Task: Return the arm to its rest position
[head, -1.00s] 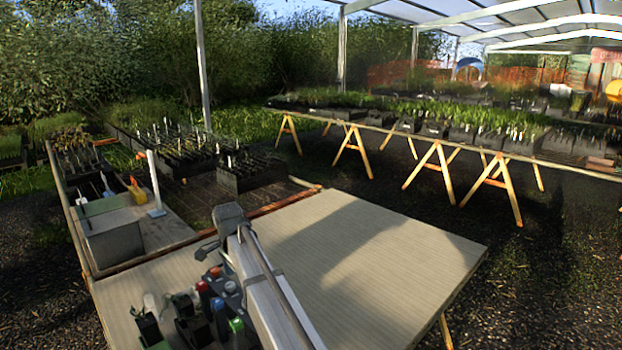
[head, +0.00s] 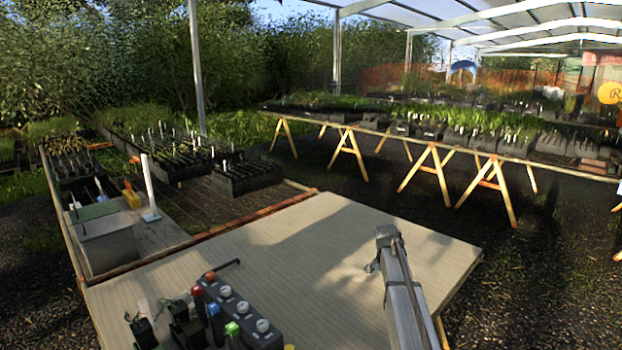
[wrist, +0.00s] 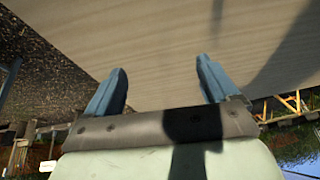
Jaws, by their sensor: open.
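My arm (head: 409,305) reaches in from the bottom right of the head view, over the right part of the pale ribbed bench top (head: 310,230). My gripper (wrist: 161,70) shows in the wrist view with its two blue fingers wide apart. Nothing is between them; the bare bench top shows beyond. In the head view the fingers are mostly hidden behind the end of the arm. The gripper is well to the right of the dark rack (head: 262,334) and clear of it.
Red, blue and green-capped items (head: 232,328) stand by the rack at the front left. A grey box (head: 108,245) and a white upright post (head: 149,185) stand on the side bench. Planting trays (head: 245,175) lie behind. The bench top's middle is clear.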

